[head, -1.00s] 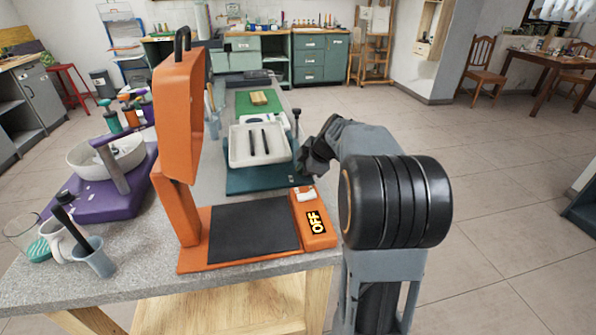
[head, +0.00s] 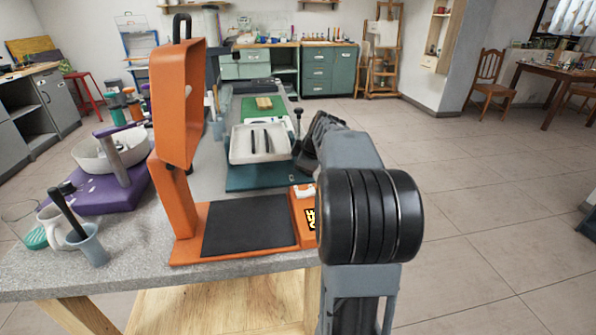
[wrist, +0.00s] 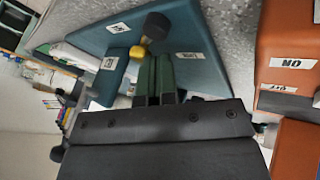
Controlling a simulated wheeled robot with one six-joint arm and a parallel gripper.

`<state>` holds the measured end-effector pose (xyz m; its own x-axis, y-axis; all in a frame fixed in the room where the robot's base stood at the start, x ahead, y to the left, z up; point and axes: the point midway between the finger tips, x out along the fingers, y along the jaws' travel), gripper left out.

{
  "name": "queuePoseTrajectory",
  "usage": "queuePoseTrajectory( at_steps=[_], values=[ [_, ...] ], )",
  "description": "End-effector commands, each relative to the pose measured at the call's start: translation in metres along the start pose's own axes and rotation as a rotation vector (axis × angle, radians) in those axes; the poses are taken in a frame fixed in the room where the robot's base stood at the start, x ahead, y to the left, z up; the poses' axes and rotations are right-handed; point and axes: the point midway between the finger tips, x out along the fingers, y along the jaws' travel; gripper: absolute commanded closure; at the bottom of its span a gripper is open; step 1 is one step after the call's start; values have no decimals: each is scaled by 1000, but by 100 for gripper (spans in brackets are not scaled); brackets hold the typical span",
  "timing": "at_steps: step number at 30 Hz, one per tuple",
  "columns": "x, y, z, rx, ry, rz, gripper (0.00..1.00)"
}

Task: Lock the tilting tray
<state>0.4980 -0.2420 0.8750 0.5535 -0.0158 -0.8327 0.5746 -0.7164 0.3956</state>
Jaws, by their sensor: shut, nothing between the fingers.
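The tilting tray (head: 240,157) is a white shallow tray with two dark sticks in it, above a teal base (head: 250,183) on the bench. A black-topped knob on a thin stem (head: 298,113) stands at its right rear. My gripper's dark body is at the tray's right side in the head view, its fingertips not clear there. In the wrist view my gripper (wrist: 154,65) is shut and empty. Its fingertips point at the teal base (wrist: 185,35), close to a black knob (wrist: 157,26) and a small yellow piece (wrist: 137,51). I cannot tell whether they touch.
An orange stand (head: 180,110) with a black pad and a labelled switch box (head: 304,208) is nearer on the grey bench (head: 130,257). A purple base with a white bowl (head: 105,150) and cups are at left.

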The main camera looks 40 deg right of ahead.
Motion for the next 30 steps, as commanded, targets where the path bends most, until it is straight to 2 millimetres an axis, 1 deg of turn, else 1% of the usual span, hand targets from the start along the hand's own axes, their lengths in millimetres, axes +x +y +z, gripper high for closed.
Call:
queuePoseTrajectory(
  at_steps=[3,12,24,30],
  values=[
    [3,1,-1,-3,1,-2,100],
    [2,1,-2,-4,2,-3,100],
    [-4,-3,10,-2,1,-2,100],
    [-7,-4,11,-3,2,-3,100]
  ],
)
